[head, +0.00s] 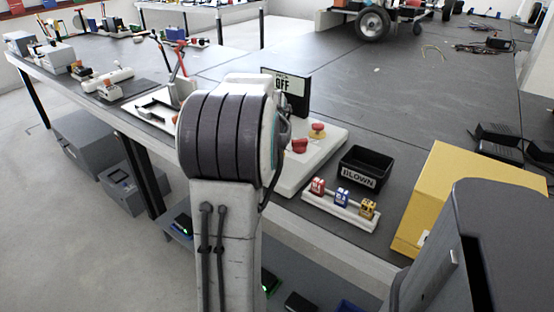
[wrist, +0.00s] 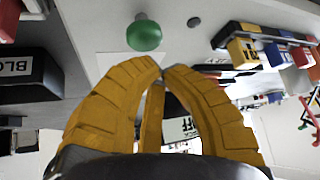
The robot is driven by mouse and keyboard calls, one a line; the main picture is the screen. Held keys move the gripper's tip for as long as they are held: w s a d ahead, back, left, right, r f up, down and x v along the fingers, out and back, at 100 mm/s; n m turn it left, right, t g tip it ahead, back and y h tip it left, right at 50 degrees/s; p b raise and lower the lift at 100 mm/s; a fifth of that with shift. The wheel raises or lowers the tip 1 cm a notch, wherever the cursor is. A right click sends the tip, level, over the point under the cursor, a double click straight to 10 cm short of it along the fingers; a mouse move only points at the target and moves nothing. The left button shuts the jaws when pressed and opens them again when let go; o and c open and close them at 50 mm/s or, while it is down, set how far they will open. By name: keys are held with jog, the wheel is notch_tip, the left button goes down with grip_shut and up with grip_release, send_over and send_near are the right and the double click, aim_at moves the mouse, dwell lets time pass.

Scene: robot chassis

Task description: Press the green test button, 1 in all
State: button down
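The green button (wrist: 144,33) is a round green dome on a white panel, at the top centre of the wrist view. In the head view my arm hides it. My gripper (wrist: 162,67) has yellow ribbed fingers whose tips come together with nothing between them. The tips show just below the green button in the wrist view, and a gap separates them in the picture; the true distance is hard to tell. In the head view the white panel (head: 287,185) lies on the bench behind my arm, and my gripper is hidden there.
A red button (head: 299,146) and a red-and-yellow knob (head: 317,131) stand on the panel. A display (head: 290,88) reads OFF. A fuse rack (head: 340,208), a black bin (head: 366,168) marked BLOWN and a yellow box (head: 465,195) are to the right.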

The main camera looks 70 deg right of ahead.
jog(key=shift+r, duration=0.1)
jog(key=shift+r+p, duration=2)
jog(key=shift+r, duration=0.45)
